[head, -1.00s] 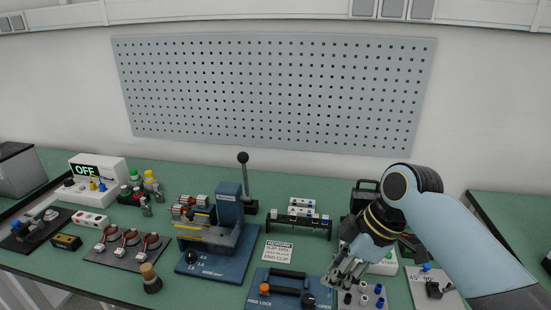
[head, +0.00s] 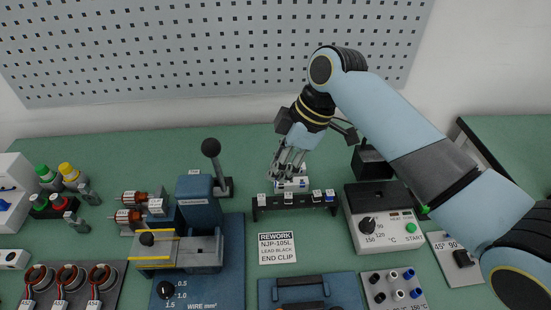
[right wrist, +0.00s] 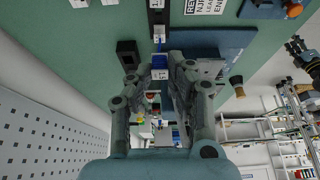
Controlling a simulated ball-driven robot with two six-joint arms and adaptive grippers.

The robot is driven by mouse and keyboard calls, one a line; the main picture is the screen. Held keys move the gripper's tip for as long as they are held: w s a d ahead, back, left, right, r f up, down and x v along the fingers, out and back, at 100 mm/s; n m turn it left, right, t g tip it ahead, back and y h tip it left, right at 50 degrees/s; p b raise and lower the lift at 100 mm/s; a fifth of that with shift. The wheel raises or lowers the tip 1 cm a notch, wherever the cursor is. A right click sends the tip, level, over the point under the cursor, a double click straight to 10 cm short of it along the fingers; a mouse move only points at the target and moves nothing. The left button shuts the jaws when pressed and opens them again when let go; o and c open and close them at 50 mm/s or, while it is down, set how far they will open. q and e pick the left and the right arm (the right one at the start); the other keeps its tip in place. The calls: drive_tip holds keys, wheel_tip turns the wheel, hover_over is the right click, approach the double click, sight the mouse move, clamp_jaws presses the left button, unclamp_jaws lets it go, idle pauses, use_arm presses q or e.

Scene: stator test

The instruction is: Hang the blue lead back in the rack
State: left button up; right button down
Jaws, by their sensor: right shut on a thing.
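The rack (head: 296,209) is a low black bar on the green bench, with white-labelled lead ends along its top and blue parts toward its right end. My right gripper (head: 287,175) is just behind and above the rack's middle, pointing down. In the right wrist view, its fingers (right wrist: 162,85) are shut on the blue lead (right wrist: 160,62), a blue block with a white tag. The rack's end (right wrist: 156,20) shows beyond it in that view. In the head view the fingers largely hide the held lead. I cannot tell whether it touches the rack. My left gripper is not in view.
A white heater box (head: 384,222) with a START button stands right of the rack. A blue wire press (head: 200,225) with an upright lever (head: 213,160) stands left. A REWORK card (head: 277,248) lies in front. A pegboard (head: 200,50) is behind.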

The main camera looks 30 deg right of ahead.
wheel_tip(320, 180, down, 4)
drive_tip(key=b, duration=0.3)
drive_tip(key=shift+b, duration=0.4)
drive_tip(key=shift+r+p, duration=0.4)
drive_tip(key=shift+r, duration=0.05)
drive_tip(key=shift+f, duration=0.15)
drive_tip(key=shift+f+p, duration=0.45)
drive_tip(key=shift+f, duration=0.2)
drive_tip(key=shift+f, duration=0.15)
drive_tip(key=shift+f+b, duration=0.5)
drive_tip(key=shift+f, duration=0.4)
drive_tip(key=shift+f, duration=0.15)
drive_tip(key=shift+f+b, duration=0.5)
drive_tip(key=shift+f, duration=0.3)
